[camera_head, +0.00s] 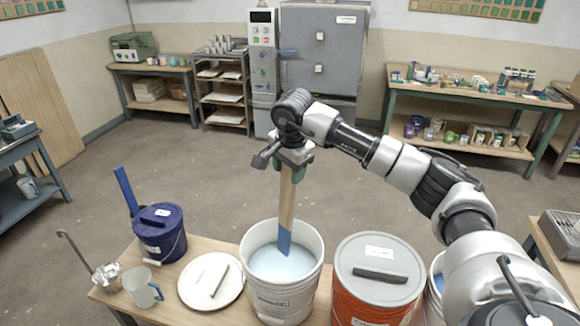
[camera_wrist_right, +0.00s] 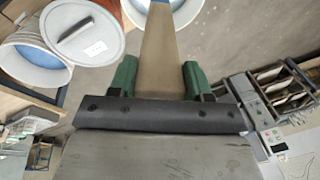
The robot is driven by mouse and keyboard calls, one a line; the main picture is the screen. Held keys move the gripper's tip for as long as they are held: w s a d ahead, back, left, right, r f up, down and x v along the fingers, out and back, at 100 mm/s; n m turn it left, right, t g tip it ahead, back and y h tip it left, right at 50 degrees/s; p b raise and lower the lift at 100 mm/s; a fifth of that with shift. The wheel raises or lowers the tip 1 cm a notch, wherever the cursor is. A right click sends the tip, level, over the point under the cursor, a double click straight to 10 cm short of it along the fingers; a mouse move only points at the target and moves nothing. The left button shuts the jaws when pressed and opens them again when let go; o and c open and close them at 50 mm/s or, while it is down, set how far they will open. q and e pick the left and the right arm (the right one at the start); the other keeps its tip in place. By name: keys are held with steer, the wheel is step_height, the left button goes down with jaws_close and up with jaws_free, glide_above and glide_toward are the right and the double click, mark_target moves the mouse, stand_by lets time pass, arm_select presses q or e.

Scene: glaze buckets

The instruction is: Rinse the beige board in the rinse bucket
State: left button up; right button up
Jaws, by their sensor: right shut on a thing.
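The long beige board (camera_head: 287,200) is near upright, its lower part blue. Its lower end is inside the open white bucket (camera_head: 285,303) and meets the pale blue liquid (camera_head: 270,262); I cannot tell how deep it goes. My right gripper (camera_head: 291,162) is above the bucket, shut on the board's upper end. In the right wrist view the board (camera_wrist_right: 159,50) runs away between the green fingers of my right gripper (camera_wrist_right: 160,80), toward the bucket at the top edge. My left gripper is not in view.
An orange bucket (camera_head: 365,315) with a grey lid stands right of the white one. Left of it are a round white lid (camera_head: 198,294), a dark blue lidded bucket (camera_head: 163,246), a mug (camera_head: 140,292) and a metal pot (camera_head: 108,284) with a ladle. Open floor lies beyond the table.

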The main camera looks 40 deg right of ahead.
steer(key=b+x, duration=0.1)
steer(key=x, duration=0.2)
steer(key=shift+d+f+b, duration=0.1)
steer(key=shift+f+b, duration=0.05)
steer(key=shift+b, duration=0.15)
steer(key=shift+b+x, duration=5.9)
steer(key=shift+x, duration=3.3)
